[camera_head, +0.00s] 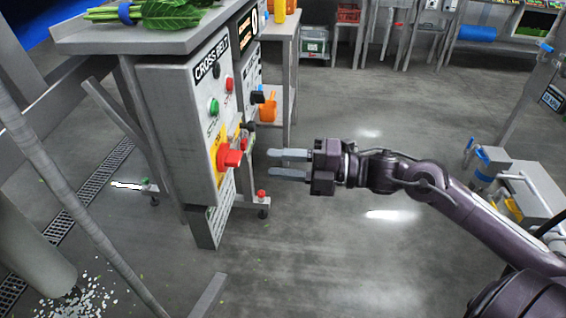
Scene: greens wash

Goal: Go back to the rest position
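My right gripper (289,164) reaches in from the right at mid-height of the head view. Its two grey fingers are apart with nothing between them, and they point left. The fingertips are close to the red switch (229,157) on the front of the cross belt control box (182,140); a gap shows between them in the picture. The box also carries a green button (214,107) and a smaller red button (229,84). My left gripper is not in the view.
A steel table (150,40) with leafy greens (165,14) stands above the box. An orange jug (268,110) sits on a shelf behind it. The grey floor (350,245) below my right arm is clear.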

